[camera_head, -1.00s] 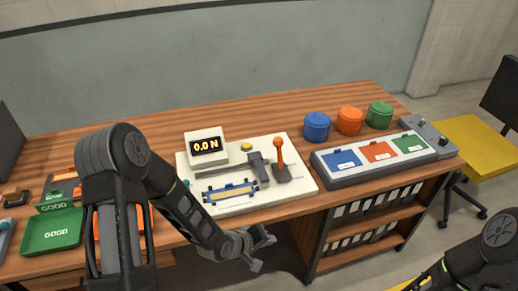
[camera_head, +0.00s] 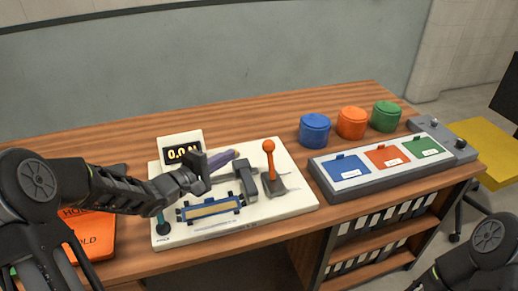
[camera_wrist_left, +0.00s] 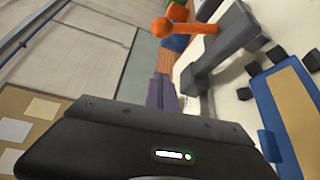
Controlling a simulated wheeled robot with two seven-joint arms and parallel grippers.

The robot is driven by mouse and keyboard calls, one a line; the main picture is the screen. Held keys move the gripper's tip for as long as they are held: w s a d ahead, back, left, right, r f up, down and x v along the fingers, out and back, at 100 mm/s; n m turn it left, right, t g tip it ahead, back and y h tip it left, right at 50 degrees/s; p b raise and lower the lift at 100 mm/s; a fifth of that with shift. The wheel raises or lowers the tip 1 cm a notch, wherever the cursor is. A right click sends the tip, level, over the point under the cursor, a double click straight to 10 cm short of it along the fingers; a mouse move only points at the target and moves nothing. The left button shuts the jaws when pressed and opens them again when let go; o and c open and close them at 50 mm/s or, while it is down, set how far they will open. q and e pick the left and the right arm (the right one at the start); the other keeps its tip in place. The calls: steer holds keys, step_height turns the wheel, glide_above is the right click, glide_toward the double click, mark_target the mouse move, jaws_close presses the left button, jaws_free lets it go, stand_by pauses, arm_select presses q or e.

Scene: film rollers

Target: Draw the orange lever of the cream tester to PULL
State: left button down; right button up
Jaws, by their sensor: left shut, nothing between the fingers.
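The cream tester (camera_head: 165,238) lies on the wooden table, with a display reading about 0.0 N (camera_head: 181,152). Its orange lever (camera_head: 269,158) stands nearly upright from a dark base, right of a grey clamp block (camera_head: 245,181). The lever's orange knob also shows in the left wrist view (camera_wrist_left: 163,27), with the grey block below it. My left gripper (camera_head: 232,155) is over the tester, left of the lever and apart from it. Its purplish fingers are shut and empty, pointing right. The PULL mark is not readable here. My right gripper is out of view.
A grey panel with blue, orange and green lids (camera_head: 375,172) is right of the tester. Blue (camera_head: 314,131), orange (camera_head: 351,123) and green (camera_head: 386,117) round pots stand behind it. An orange HOLD tray (camera_head: 93,238) is at the left.

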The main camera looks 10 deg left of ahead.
mark_target(270, 158)
arm_select(q)
steer(key=shift+a+r, duration=0.15)
steer(key=shift+r, duration=0.2)
steer(key=shift+w, duration=0.15)
steer(key=x, duration=1)
steer(key=s+d, duration=0.1)
steer(key=s+d+r, duration=0.1)
steer(key=shift+s+d, duration=0.25)
steer(key=shift+s, duration=0.05)
steer(key=shift+s+d, duration=0.2)
steer(key=shift+b, duration=0.3)
